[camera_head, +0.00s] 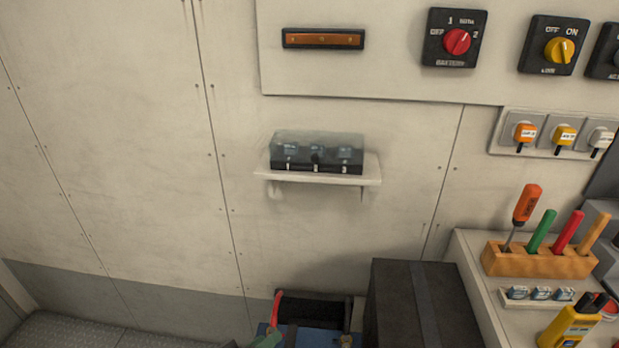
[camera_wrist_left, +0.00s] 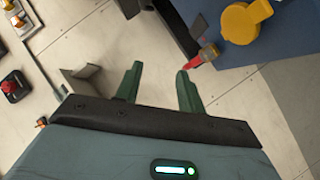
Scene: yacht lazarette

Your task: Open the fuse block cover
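The fuse block (camera_head: 316,167) sits on a small white wall shelf (camera_head: 371,172), numbered 1, 2 and 3 along its front. Its smoky see-through cover (camera_head: 318,142) lies shut over it. My right gripper is not in view.
A battery with a red lead (camera_head: 277,307) and a dark box (camera_head: 420,300) stand below the shelf. Rotary switches (camera_head: 457,42) are on the panel above right. A wooden tool rack (camera_head: 538,262) stands on the right-hand counter. The wall around the shelf is clear.

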